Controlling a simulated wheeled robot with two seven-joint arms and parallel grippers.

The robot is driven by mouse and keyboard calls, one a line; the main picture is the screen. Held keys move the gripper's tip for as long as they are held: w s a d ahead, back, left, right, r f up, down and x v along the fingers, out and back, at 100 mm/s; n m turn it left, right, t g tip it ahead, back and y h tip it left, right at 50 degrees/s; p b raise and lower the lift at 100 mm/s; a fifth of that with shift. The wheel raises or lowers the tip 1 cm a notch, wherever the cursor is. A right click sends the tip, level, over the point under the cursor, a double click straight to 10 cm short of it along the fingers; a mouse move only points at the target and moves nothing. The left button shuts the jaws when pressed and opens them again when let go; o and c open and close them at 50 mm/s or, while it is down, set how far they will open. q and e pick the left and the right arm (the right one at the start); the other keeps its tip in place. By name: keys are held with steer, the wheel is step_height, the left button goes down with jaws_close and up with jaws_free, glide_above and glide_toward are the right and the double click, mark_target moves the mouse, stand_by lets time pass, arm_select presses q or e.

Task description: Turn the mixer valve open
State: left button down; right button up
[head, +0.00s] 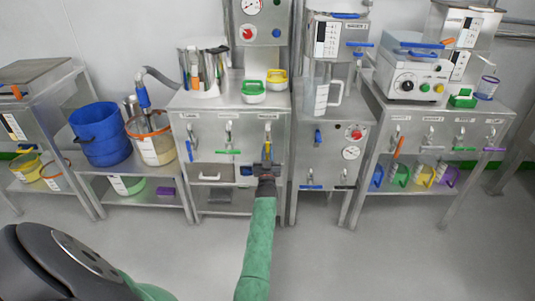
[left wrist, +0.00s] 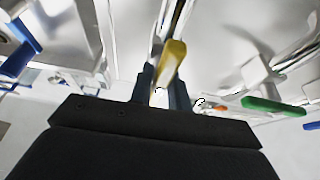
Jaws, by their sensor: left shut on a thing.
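My left gripper (head: 267,163) reaches up to the front panel of the middle steel cabinet (head: 210,130). It is shut on a yellow valve handle (head: 268,142), which hangs roughly upright below its pipe fitting. In the left wrist view the yellow handle (left wrist: 173,62) sits between the two dark fingers (left wrist: 161,88). The same panel carries a green handle (head: 228,152) lying level and a blue handle (head: 189,150) hanging down. The labels are too small to read, so I cannot tell which valve is named mixer. My right gripper is out of view.
A drawer pull (head: 210,177) is below the panel. Another cabinet (head: 335,125) stands close on the right, with a blue handle (head: 317,137). The floor (head: 350,260) in front is clear.

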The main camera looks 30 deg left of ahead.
arm_select(q)
steer(key=shift+f, duration=0.1)
steer(key=c, duration=1.3)
jaws_free()
steer(key=shift+v, duration=3.85)
